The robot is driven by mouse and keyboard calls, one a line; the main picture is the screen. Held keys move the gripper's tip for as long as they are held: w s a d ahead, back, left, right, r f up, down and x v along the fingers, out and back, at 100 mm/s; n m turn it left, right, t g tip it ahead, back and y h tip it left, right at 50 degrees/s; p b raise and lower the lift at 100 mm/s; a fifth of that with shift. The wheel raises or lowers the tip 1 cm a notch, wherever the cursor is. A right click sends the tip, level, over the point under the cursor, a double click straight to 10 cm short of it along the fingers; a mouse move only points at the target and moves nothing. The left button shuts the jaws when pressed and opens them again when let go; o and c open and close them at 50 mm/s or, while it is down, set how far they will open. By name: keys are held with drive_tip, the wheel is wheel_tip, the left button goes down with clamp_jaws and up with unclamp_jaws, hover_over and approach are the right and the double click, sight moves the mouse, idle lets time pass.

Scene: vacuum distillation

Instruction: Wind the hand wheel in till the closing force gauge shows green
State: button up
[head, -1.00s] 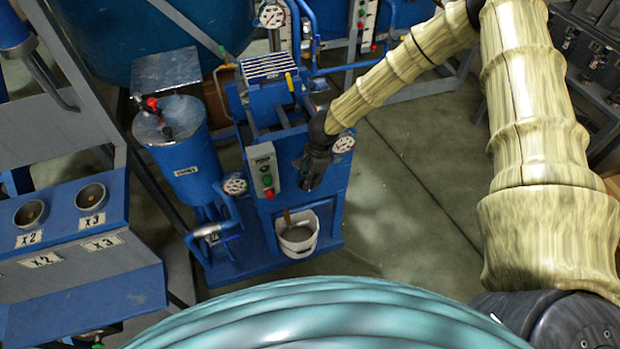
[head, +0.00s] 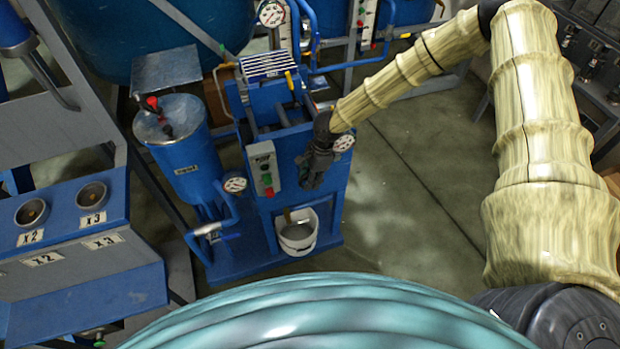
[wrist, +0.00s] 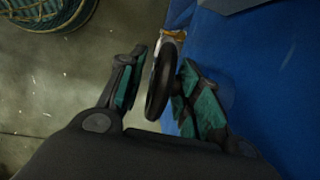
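My gripper (head: 314,172) is at the front right of the blue press machine (head: 325,205). In the wrist view, the black hand wheel (wrist: 160,84) stands edge-on between its two teal-padded fingers (wrist: 162,62). A gap shows between the left finger and the wheel; the right finger is close to the wheel's other side, and I cannot tell whether it touches. The gripper looks open around the rim. In the head view the wheel is hidden by the gripper. A round white gauge (head: 343,143) sits just right of the gripper; its needle and colours are too small to read.
A control box (head: 264,169) with buttons is left of the gripper. A white bucket (head: 298,238) stands below. Another gauge (head: 235,184) and a blue cylinder tank (head: 187,160) are to the left. Open floor (head: 415,215) lies to the right.

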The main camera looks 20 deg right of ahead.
drive_tip(key=v, duration=1.2)
idle(0.6)
